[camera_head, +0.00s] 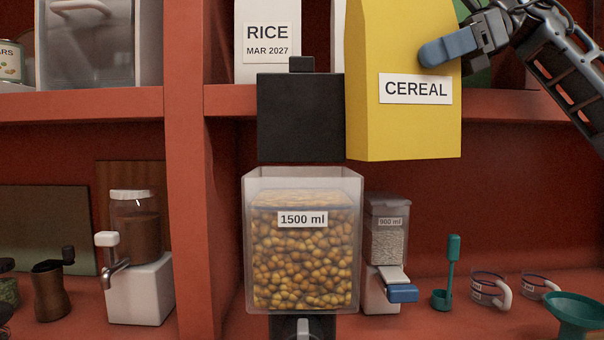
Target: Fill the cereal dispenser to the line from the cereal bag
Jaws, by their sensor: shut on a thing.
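The cereal dispenser (250,250) has a clear square container with a "1500 ml" label on its front. Brown-gold cereal (302,265) fills it to slightly above the label, with clear empty wall above. I cannot make out a separate fill line. A black lid-like block (300,118) with a knob stands upright just above or behind the container. The yellow cereal bag (403,135), labelled "CEREAL", is upright to the upper right of the container, its top cut off by the frame. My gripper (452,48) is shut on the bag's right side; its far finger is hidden.
A small "900 ml" dispenser (385,235) stands right of the container. A teal scoop (447,285), cups (490,290) and a teal funnel (577,312) are further right. A rice package (267,42) is on the upper shelf (520,103). A red upright post (186,200) is left.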

